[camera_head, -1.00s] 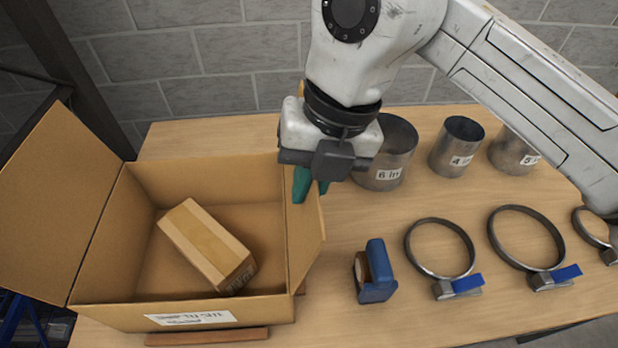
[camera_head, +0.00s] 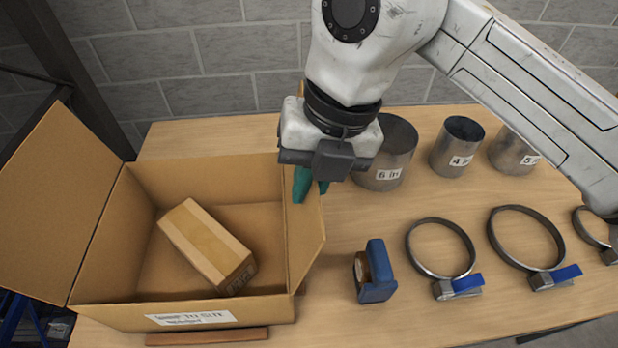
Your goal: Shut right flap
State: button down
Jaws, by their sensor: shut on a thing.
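An open cardboard box (camera_head: 185,312) stands at the left of the table. Its right flap (camera_head: 305,238) stands up and leans outward to the right, not over the opening. My gripper (camera_head: 306,186), with teal fingertips, is at the far part of the right flap, pointing down. The fingers are shut on the flap, one fingertip on its inner side and the other showing just beyond its edge. The left flap (camera_head: 55,205) is spread wide open to the left. A smaller taped carton (camera_head: 208,245) lies tilted inside the box.
A blue tape dispenser (camera_head: 376,274) stands right of the box. Metal ducts (camera_head: 398,155) stand behind it, and ring clamps with blue levers (camera_head: 441,250) lie to the right. A wooden strip (camera_head: 207,338) lies at the box's front. A block wall (camera_head: 210,62) is behind the table.

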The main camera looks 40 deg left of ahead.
jog(key=shift+s+a+r, duration=0.15)
jog(key=shift+s+a, duration=0.2)
jog(key=shift+s, duration=0.05)
dwell(0.5)
